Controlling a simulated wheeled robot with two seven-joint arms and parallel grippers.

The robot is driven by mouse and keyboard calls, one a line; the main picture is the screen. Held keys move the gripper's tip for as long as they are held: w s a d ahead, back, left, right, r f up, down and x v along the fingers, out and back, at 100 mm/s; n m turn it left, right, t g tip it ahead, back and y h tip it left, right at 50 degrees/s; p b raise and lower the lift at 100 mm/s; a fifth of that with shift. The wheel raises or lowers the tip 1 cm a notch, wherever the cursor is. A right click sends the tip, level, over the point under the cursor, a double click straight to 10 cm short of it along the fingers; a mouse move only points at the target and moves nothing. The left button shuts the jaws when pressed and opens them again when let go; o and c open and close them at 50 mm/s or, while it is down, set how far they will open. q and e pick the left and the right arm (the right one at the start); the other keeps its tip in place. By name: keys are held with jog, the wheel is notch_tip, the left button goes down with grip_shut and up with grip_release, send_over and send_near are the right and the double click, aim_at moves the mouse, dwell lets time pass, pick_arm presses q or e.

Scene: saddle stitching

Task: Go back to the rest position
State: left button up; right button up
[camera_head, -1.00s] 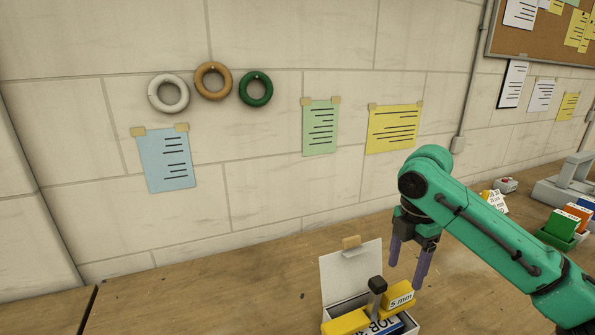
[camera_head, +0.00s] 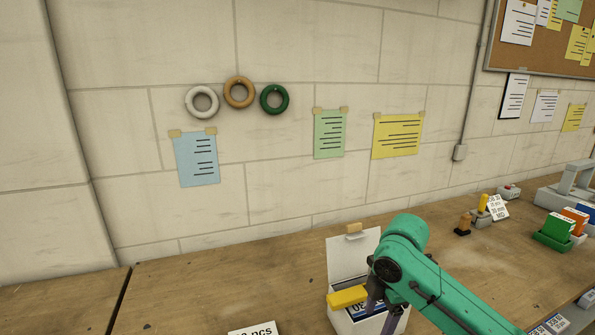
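My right arm comes in from the lower right. Its gripper (camera_head: 382,308) has two purple fingers that stand apart, with nothing seen between them. It is in front of the open white box (camera_head: 347,255), and the arm hides the box's right part. I cannot tell whether the fingers touch the box. A yellow block (camera_head: 347,296) lies across the box's left side, and a blue-and-white labelled item (camera_head: 366,308) shows inside. My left gripper is not in view.
A white card (camera_head: 253,329) stands at the bottom edge. A small brown-and-black piece (camera_head: 463,225), a green tray (camera_head: 552,240) and grey fixtures are on the right. The bench left of the box is mostly clear. The wall behind carries three rings and paper notes.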

jog(key=s+a+f+m+t+y, duration=0.1)
jog(key=s+a+f+m, duration=0.2)
jog(key=f, duration=0.2)
jog(key=s+a+f+m+y, duration=0.2)
jog(key=s+a+f+m, duration=0.1)
jog(key=f, duration=0.2)
jog(key=s+d+f+m+t+h, duration=0.1)
jog(key=s+d+f+m+h, duration=0.15)
jog(key=s+d+m, duration=0.35)
jog(key=s+d+f+m+t+h, duration=0.1)
jog(key=s+d+f+m, duration=0.2)
jog(key=s+d+m, duration=0.35)
jog(key=s+f+g+b, duration=0.1)
jog(key=s+f, duration=0.1)
jog(key=f, duration=1.1)
jog(key=s+f+g, duration=0.1)
jog(key=s+f, duration=0.1)
jog(key=f, duration=1.1)
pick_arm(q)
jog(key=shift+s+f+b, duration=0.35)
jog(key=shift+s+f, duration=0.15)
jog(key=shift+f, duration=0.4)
pick_arm(e)
jog(key=s+d+f, duration=0.2)
jog(key=s+f, duration=1.1)
jog(key=s, duration=0.2)
jog(key=shift+s+d+f+n+g, duration=0.15)
jog(key=shift+d+n+g, duration=0.2)
jog(key=shift+d+g, duration=0.05)
